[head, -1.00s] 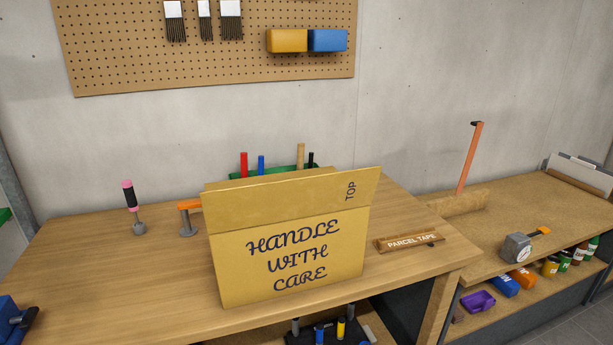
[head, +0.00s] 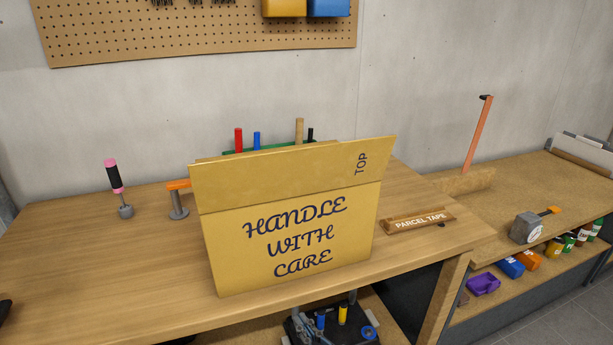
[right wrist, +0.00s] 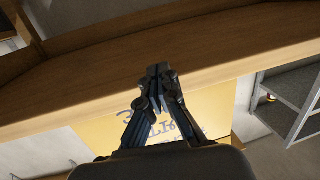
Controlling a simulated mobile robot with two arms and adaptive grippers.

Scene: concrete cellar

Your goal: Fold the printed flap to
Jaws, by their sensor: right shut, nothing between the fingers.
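The cardboard box (head: 225,240) stands on the wooden workbench (head: 90,270), its front printed HANDLE WITH CARE. The printed flap (head: 280,182), marked TOP at its right end, stands up from the front edge and hides most of the box's opening. A thin strip of cardboard shows behind its upper edge. My right gripper (right wrist: 158,72) is shut and empty in the right wrist view. There its fingers overlap the bench edge, with the lettered box face (right wrist: 205,115) behind them.
A parcel tape block (head: 420,220) lies right of the box. An orange-topped post (head: 178,200) and a pink-and-black handled tool (head: 115,180) stand left. A green holder with upright tools (head: 238,140) is behind. The bench's left front is clear.

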